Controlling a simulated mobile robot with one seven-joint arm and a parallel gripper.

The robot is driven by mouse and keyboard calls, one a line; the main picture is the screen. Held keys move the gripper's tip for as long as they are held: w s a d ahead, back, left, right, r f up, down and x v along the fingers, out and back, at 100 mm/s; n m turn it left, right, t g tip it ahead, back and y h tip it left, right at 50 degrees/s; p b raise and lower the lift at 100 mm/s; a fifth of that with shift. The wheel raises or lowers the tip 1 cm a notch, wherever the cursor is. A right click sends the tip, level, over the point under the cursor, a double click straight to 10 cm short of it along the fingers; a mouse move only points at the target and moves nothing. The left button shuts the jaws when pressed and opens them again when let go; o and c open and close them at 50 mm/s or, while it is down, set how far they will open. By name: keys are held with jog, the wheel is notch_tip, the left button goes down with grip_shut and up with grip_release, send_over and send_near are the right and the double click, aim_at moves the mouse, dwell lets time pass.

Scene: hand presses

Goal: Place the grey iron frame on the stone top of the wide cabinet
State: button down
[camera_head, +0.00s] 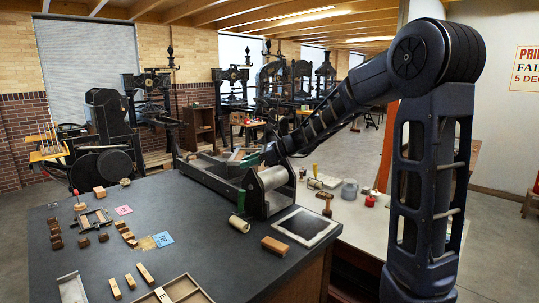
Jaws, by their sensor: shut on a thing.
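The wide cabinet's dark stone top (195,220) fills the lower left of the head view. A small grey-green frame (96,221) with pieces of wood in it lies on its left part; I cannot tell whether this is the task's iron frame. My gripper (270,154) is at the far right edge of the top, just behind the roller of a grey press (270,180). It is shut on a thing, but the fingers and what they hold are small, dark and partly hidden. Green parts (250,160) show beside it.
The long press bed takes up the back right of the top. A dark slab with a pale rim (302,226), a brown block (274,246), small wooden blocks (127,234) and a wooden tray (172,291) lie around. The middle front is clear. A pale bench (350,235) stands to the right.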

jog(key=s+a+f+n+g+h, duration=0.1)
jog(key=s+a+n+g, duration=0.2)
jog(key=s, duration=0.4)
jog(key=s+a+f+n+g, duration=0.1)
jog(key=s+a+n+g, duration=0.15)
jog(key=s, duration=0.45)
send_over(234, 272)
notch_tip(234, 272, down, 24)
jog(key=shift+g, duration=0.35)
jog(key=shift+f, duration=3.8)
jog(key=shift+f, duration=0.5)
jog(key=c, duration=0.8)
grip_release()
jog(key=v, duration=1.1)
jog(key=shift+s, duration=0.1)
jog(key=s+d+r+n+t+h, duration=0.3)
jog(key=s+d+r+n+h, duration=0.1)
jog(key=d+r, duration=0.4)
jog(key=s+d+r+n+t+h, duration=0.3)
jog(key=d+r, duration=0.6)
jog(key=d, duration=0.3)
jog(key=s+d+r+n+t+h, duration=0.3)
jog(key=s+d+r+n+h, duration=0.2)
jog(key=s+d+r, duration=0.3)
jog(key=d+n, duration=0.1)
jog(key=d, duration=0.1)
jog(key=shift+s+d+r+t, duration=0.3)
jog(key=shift+r+t, duration=0.05)
jog(key=shift+t, duration=0.05)
